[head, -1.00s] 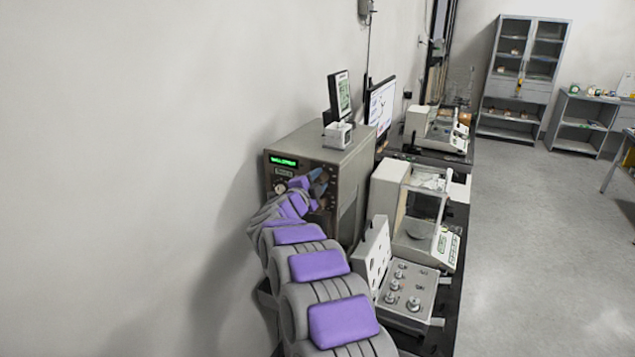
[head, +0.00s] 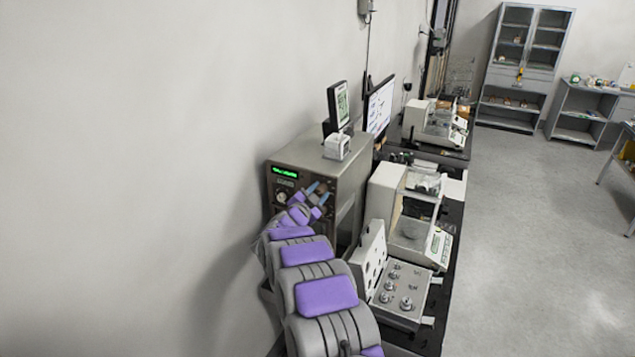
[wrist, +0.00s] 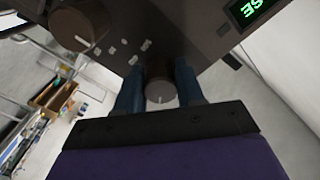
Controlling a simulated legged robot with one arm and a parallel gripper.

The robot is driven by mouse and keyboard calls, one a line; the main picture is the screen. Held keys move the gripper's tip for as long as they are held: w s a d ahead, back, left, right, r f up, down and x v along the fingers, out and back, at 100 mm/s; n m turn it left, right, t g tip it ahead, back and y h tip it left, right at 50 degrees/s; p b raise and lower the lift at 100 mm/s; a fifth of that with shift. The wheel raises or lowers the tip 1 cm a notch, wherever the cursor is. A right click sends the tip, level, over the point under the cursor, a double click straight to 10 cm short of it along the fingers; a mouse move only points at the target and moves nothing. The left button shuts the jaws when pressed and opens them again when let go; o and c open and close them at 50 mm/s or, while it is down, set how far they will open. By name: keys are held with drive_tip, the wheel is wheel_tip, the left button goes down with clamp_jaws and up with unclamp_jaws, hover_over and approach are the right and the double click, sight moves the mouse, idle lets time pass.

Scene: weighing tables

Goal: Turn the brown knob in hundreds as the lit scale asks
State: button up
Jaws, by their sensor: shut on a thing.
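The grey scale cabinet (head: 349,185) stands against the wall in the head view. Its green lit display (head: 285,172) is at the upper left of the front; the lettering is too small to read. Part of the display (wrist: 250,10) shows at the top right of the wrist view, tilted and cut off. My gripper (head: 319,188) is at the cabinet's front. In the wrist view its blue fingers (wrist: 160,88) are shut on a brown knob (wrist: 161,90), one on each side. A pale mark shows on the knob's face. A larger dark brown knob (wrist: 80,25) sits apart, at the upper left.
A small white device (head: 337,146) and a screen (head: 339,105) stand on the cabinet. To its right are a panel with several knobs (head: 402,290) and a glass-sided balance (head: 411,232). Open floor (head: 520,230) lies to the right.

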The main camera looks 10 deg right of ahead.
drive_tip(key=shift+f+n+p, duration=0.2)
drive_tip(key=shift+n+p, duration=0.8)
drive_tip(key=shift+p, duration=0.2)
drive_tip(key=shift+f, duration=0.1)
drive_tip(key=o, duration=1)
drive_tip(key=shift+a, duration=0.1)
drive_tip(key=shift+r, duration=0.2)
drive_tip(key=b+v, duration=0.1)
drive_tip(key=v, duration=1.6)
drive_tip(key=shift+a+b, duration=0.2)
drive_tip(key=shift+b, duration=0.2)
drive_tip(key=shift+s, duration=0.15)
